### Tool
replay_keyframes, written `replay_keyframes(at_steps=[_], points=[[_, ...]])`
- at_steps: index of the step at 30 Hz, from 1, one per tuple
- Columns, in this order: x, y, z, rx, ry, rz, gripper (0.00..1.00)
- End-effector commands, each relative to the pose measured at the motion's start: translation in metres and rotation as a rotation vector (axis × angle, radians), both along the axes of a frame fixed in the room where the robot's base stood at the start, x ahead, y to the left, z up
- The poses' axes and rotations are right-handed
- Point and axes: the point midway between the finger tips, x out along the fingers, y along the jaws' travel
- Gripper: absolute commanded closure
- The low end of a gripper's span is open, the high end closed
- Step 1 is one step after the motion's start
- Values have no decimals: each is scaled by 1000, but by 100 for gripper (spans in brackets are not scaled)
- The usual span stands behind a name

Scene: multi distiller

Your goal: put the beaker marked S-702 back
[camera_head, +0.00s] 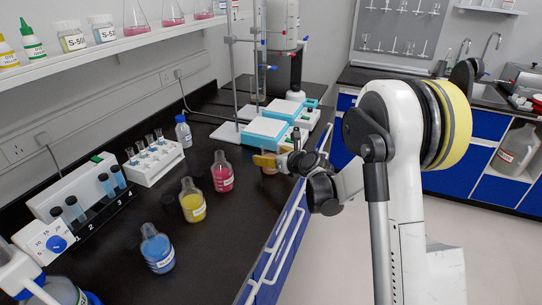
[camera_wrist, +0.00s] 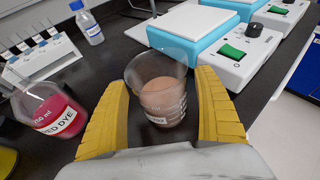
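A gap shows at the right finger; whether the left finger touches cannot be told. In the head view the beaker (camera_head: 269,168) is partly hidden by my gripper (camera_head: 267,160) near the bench's front edge. On the wall shelf (camera_head: 120,45) stand beakers with partly cut-off labels, one (camera_head: 72,37) reading "S-50" and another (camera_head: 103,29) "S-5".
Red (camera_head: 222,173), yellow (camera_head: 192,202) and blue (camera_head: 156,250) dye bottles stand left of the gripper on the bench. White-and-turquoise hotplates (camera_head: 265,133) and a tube rack (camera_head: 153,160) are behind.

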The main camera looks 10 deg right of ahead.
Motion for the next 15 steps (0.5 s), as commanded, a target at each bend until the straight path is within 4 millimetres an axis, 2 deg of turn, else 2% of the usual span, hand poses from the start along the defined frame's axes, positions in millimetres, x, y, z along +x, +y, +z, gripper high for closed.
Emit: replay_keyframes(at_steps=[10, 15], points=[[0, 0, 5, 0, 0, 0, 20], [-23, -8, 17, 1, 0, -1, 20]])
